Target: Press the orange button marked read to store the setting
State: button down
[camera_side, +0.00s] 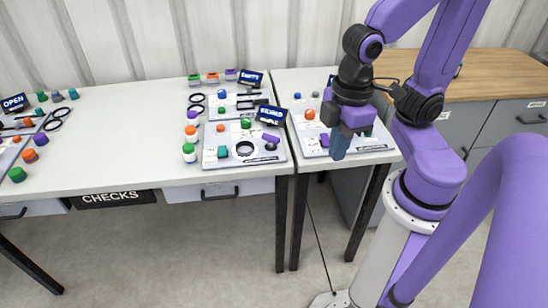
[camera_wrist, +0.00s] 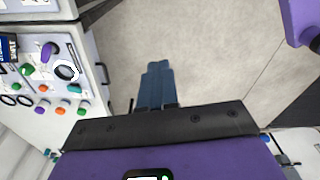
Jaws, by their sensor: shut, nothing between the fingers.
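My gripper (camera_side: 337,152) is shut and empty, its blue fingers pointing down over the front edge of the right table's board (camera_side: 372,146). The shut fingers show in the wrist view (camera_wrist: 157,82) above bare floor. An orange round button (camera_side: 310,114) sits on that board, left of and behind my gripper, apart from it. Another orange button (camera_side: 220,128) is on the front board of the middle table. An orange knob also shows in the wrist view (camera_wrist: 43,89). The labels are too small to read, so I cannot tell which button is marked read. My gripper hides part of the right board.
A narrow gap separates the two tables. A wooden-topped cabinet (camera_side: 490,75) stands behind at right.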

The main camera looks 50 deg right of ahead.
jog(key=shift+s+d+r+n, duration=0.1)
jog(key=shift+s+d+n, duration=0.3)
jog(key=shift+s+d, duration=0.35)
jog(key=c, duration=1.8)
grip_release()
jog(key=shift+a, duration=0.1)
